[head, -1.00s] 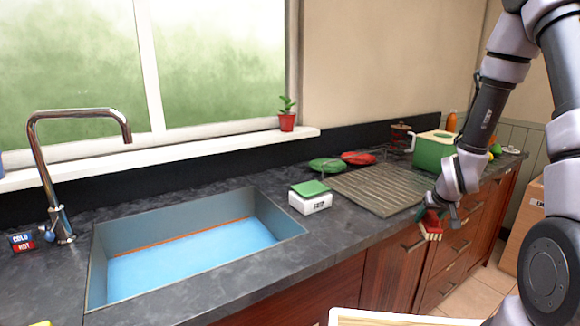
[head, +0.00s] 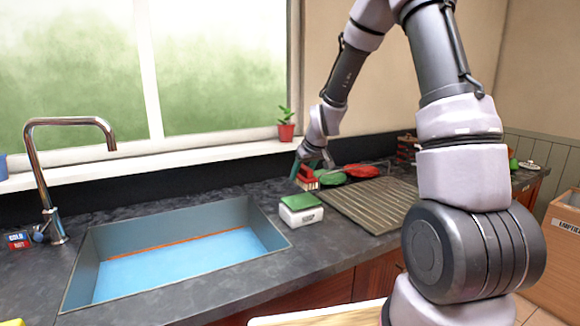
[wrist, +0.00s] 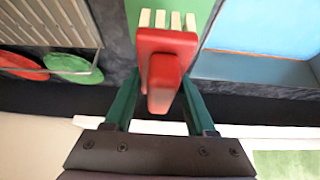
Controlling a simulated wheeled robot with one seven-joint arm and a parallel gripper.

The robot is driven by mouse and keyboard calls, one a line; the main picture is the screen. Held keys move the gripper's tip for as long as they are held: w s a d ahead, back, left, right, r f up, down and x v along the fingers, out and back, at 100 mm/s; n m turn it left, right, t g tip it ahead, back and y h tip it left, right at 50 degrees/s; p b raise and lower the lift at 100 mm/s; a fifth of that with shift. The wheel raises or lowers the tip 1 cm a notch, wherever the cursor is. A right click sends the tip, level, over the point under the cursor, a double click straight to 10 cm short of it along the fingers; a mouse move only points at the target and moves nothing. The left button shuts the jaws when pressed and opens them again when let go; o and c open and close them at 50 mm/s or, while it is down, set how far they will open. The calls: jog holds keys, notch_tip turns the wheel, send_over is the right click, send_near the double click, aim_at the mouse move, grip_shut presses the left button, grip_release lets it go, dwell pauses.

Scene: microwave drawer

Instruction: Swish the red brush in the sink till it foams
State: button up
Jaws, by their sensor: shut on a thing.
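The red brush (wrist: 165,65) with pale bristles is clamped between the green fingers of my gripper (wrist: 160,102) in the wrist view. In the head view the brush (head: 308,184) hangs from my gripper (head: 306,168), bristles down, above the counter just behind the soap box (head: 301,209) with the green top. The sink (head: 268,226) lies to the left of the brush and holds flat blue water (head: 185,262) with no foam visible. The sink's edge and water also show at upper right in the wrist view (wrist: 260,66).
A tall curved tap (head: 42,170) stands behind the sink at left, beside a cold/hot label (head: 18,240). A ribbed drying rack (head: 370,205) and green and red dishes (head: 361,170) lie right of the soap box. A potted plant (head: 286,128) stands on the windowsill.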

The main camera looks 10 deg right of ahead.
aim_at(296, 197)
jog(key=shift+w+a+r, duration=0.25)
jog(key=shift+w+a, duration=0.2)
jog(key=shift+w, duration=0.05)
jog(key=shift+f, duration=2.85)
jog(key=shift+f, duration=1.1)
jog(key=shift+r, duration=3.55)
jog(key=shift+d, duration=0.1)
